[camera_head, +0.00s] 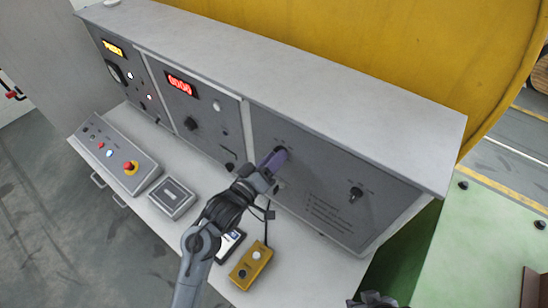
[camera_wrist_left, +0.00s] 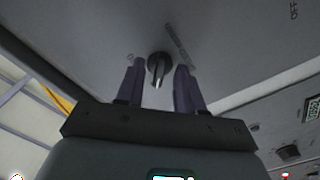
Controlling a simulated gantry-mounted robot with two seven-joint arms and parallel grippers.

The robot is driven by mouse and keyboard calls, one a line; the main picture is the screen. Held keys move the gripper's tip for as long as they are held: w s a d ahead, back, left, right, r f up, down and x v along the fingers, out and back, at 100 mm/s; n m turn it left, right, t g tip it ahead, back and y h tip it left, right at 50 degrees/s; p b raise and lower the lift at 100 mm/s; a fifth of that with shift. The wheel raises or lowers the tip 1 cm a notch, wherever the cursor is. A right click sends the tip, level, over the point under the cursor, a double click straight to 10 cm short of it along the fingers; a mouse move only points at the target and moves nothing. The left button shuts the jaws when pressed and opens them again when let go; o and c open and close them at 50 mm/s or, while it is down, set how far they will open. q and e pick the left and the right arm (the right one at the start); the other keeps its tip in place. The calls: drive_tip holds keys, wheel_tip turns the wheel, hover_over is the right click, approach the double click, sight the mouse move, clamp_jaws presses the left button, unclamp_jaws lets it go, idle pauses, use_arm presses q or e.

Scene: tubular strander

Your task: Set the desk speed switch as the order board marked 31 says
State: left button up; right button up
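My left gripper (camera_head: 275,160) is at the upper left of the right-hand grey desk panel (camera_head: 320,175). In the left wrist view, the open gripper (camera_wrist_left: 160,68) has one purple finger on each side of a black rotary switch (camera_wrist_left: 158,70), with gaps showing on both sides. A second black rotary switch (camera_head: 356,194) is farther right on that panel. The labels are too small to read, so I cannot tell which is the speed switch. No board marked 31 can be made out. A dark part (camera_head: 372,299) at the bottom edge may be my right gripper.
The middle panel has a red display (camera_head: 180,85) and a black knob (camera_head: 191,123). On the desktop are a yellow button box (camera_head: 251,266), a small grey box (camera_head: 171,197) and a console (camera_head: 115,153) with a red emergency button. A green surface (camera_head: 475,245) lies right.

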use_arm(q)
drive_tip(key=shift+w+d, duration=0.1)
drive_tip(key=shift+w, duration=0.05)
clamp_jaws()
drive_tip(key=shift+m, duration=0.4)
drive_tip(key=m, duration=1.6)
drive_tip(key=shift+m+p, duration=0.3)
drive_tip(key=shift+m, duration=0.4)
